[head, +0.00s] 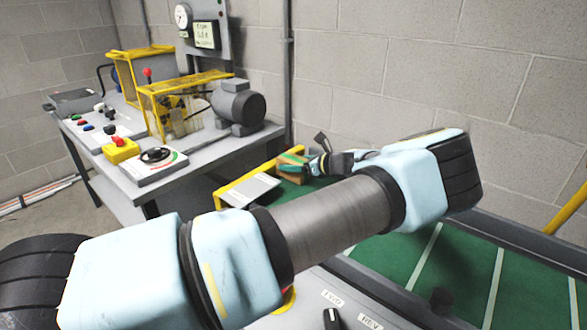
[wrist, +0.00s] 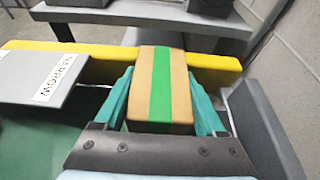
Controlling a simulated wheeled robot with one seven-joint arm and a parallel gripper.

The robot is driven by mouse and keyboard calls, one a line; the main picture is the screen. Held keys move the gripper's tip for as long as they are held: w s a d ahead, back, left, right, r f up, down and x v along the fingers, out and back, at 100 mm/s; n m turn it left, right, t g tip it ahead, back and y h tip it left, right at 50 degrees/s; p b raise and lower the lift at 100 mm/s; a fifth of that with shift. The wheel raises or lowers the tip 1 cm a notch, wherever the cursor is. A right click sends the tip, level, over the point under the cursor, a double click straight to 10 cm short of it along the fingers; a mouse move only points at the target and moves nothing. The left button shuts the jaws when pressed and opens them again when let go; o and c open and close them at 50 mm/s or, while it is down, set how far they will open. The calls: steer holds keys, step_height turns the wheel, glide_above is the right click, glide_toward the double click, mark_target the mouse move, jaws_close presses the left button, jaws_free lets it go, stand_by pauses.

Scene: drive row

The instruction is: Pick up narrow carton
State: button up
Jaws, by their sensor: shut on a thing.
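The narrow carton (wrist: 178,80) is a small brown box with a green stripe down its middle. In the wrist view it sits between the two teal fingers of my gripper (wrist: 163,105), which are shut on its sides. In the head view the carton (head: 296,165) shows small near the wall, with my gripper (head: 303,168) at it. The carton's lower part is hidden, so I cannot tell whether it touches the surface below.
A yellow rail (wrist: 215,62) runs just beyond the carton. A grey plate with a "NARROW" label (wrist: 58,78) lies to the left. A green belt with white lines (head: 450,265) extends right. A grey workbench (head: 185,140) with a motor (head: 238,105) stands left.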

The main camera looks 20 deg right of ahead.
steer(key=c, duration=0.7)
steer(key=shift+c, duration=0.7)
steer(key=shift+r, duration=0.1)
